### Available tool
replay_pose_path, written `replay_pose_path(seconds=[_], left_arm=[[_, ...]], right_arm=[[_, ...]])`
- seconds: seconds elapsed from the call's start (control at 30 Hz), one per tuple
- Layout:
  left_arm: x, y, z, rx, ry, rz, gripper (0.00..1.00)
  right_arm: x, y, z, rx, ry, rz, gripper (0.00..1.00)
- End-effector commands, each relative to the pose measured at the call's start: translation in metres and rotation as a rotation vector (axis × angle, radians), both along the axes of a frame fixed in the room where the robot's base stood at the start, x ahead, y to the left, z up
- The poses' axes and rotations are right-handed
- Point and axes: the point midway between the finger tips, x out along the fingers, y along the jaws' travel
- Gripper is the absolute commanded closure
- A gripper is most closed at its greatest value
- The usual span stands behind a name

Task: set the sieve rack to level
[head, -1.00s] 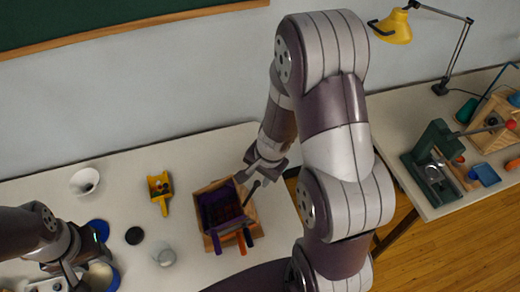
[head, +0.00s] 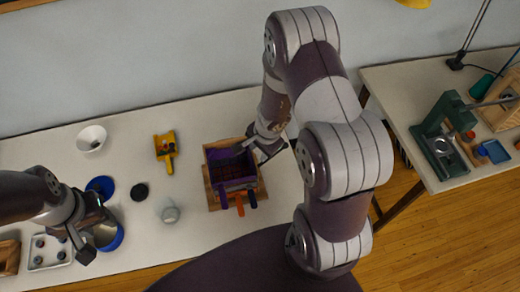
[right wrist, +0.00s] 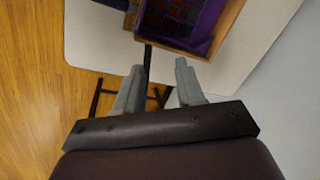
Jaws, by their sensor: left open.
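The sieve rack (head: 210,192) is a wooden frame with a purple sieve tray (head: 222,153) and purple, orange and blue handles at its front. It stands on the white table; I cannot tell whether it is level. My right gripper (head: 268,152) is at the rack's right side, partly hidden by its own wrist in the head view. In the right wrist view, its two fingers (right wrist: 157,85) are apart, with the rack's wooden edge (right wrist: 222,35) just beyond them. A thin dark bar (right wrist: 148,58) shows between the fingertips. My left gripper (head: 85,250) is open at the far left, away from the rack.
A yellow scoop (head: 165,148), a white bowl (head: 91,138), a black disc (head: 140,191) and a clear jar (head: 168,211) lie left of the rack. Blue-rimmed containers are near my left gripper. A second table (head: 400,90) with a green press (head: 440,148) stands right, across a gap.

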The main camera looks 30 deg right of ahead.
Motion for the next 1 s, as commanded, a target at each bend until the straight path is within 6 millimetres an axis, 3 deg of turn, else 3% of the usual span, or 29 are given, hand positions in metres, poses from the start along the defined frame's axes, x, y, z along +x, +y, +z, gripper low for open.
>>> replay_pose_path(seconds=[0.2, 0.3, 0.33, 1.0], left_arm=[[0.0001, 0.0, 0.0001, 0.0, 0.0, 0.0, 0.57], [0.0002, 0.0, 0.0001, 0.0, 0.0, 0.0, 0.57], [0.0002, 0.0, 0.0001, 0.0, 0.0, 0.0, 0.57], [0.0001, 0.0, 0.0001, 0.0, 0.0, 0.0, 0.57]], right_arm=[[0.0003, -0.0001, 0.0001, 0.0, 0.0, 0.0, 0.62], [0.0003, -0.0001, 0.0002, 0.0, -0.001, 0.0, 0.94], [0.0003, -0.0001, 0.0002, 0.0, 0.0, 0.0, 1.0], [0.0004, -0.0002, 0.0004, -0.001, -0.001, 0.0, 1.0]])
